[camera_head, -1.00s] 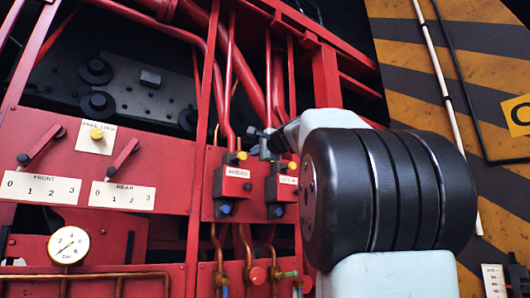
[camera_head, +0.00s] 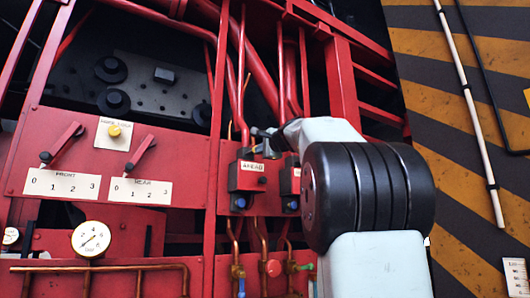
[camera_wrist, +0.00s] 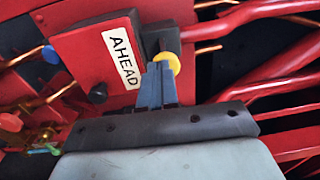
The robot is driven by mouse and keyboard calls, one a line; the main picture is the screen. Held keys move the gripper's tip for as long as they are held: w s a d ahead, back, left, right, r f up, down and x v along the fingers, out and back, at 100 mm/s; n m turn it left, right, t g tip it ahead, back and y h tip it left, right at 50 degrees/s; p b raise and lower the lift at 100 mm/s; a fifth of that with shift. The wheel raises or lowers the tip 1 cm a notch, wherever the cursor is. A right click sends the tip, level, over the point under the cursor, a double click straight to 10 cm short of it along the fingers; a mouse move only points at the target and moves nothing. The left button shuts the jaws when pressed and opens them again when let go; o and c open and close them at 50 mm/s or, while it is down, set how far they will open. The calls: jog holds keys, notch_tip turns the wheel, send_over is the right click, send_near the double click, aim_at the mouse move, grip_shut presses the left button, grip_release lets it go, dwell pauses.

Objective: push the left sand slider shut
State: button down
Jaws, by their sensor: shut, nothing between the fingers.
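A red box labelled AHEAD (camera_head: 248,178) is mounted on the red panel, with a blue knob (camera_head: 240,202) below. It fills the upper left of the wrist view (camera_wrist: 75,55), with a yellow knob (camera_wrist: 172,63) at its dark right end. I take this box as the left sand slider. A similar box (camera_head: 290,182) stands to its right, partly covered by my arm. My gripper (camera_head: 257,139) is shut and empty at the top of the AHEAD box. In the wrist view my fingertips (camera_wrist: 160,68) overlap the yellow knob; I cannot tell whether they touch it.
Two levers with number plates, FRONT (camera_head: 62,184) and REAR (camera_head: 140,191), are at left, with a yellow knob (camera_head: 113,131) between them. A gauge (camera_head: 91,239) and copper pipes are below. Red pipes (camera_head: 250,62) run above the boxes. A striped wall (camera_head: 460,110) stands at right.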

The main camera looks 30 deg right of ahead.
jog(key=w, duration=0.3)
jog(key=shift+w, duration=0.4)
jog(key=shift+a+r, duration=0.1)
jog(key=shift+s, duration=0.2)
jog(key=s, duration=1.3)
jog(key=shift+s+f, duration=0.4)
